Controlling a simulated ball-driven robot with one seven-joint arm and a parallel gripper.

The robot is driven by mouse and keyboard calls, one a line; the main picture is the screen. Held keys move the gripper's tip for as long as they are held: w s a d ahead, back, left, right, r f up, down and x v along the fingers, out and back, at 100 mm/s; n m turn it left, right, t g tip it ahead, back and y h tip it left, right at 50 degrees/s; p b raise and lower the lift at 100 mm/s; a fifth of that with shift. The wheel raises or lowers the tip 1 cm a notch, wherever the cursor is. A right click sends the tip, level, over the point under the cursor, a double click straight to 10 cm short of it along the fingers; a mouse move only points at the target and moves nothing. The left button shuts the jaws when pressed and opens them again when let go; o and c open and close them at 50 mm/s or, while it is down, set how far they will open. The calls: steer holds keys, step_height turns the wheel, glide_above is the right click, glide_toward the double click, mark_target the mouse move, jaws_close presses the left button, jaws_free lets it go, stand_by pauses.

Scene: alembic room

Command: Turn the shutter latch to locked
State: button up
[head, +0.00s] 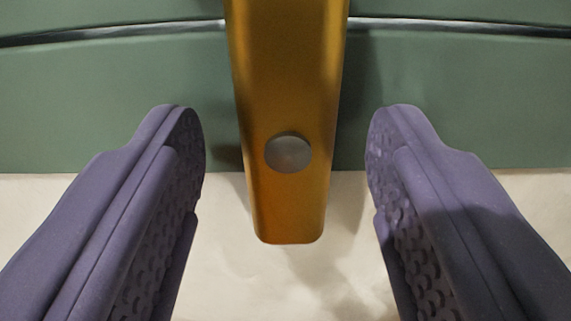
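The shutter latch (285,205) is a golden-orange bar with rounded lower corners and a grey round pivot or stud near its lower end. It stands upright in the picture, and its upper end runs out of the top edge. It lies in front of the green shutter (90,110). My gripper (286,150) is open, with one purple padded finger on each side of the latch. A gap shows between each finger and the bar, so neither appears to touch it. The latch's upper part is out of view.
A dark groove with a pale edge (110,32) crosses the green shutter near the top and passes behind the latch. Below the shutter is a plain cream surface (230,285). No other objects show around the fingers.

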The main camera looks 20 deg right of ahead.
steer(key=shift+r, duration=0.1)
steer(key=shift+s+a, duration=0.15)
steer(key=shift+s, duration=0.15)
steer(key=p+v, duration=0.2)
steer(key=v, duration=0.5)
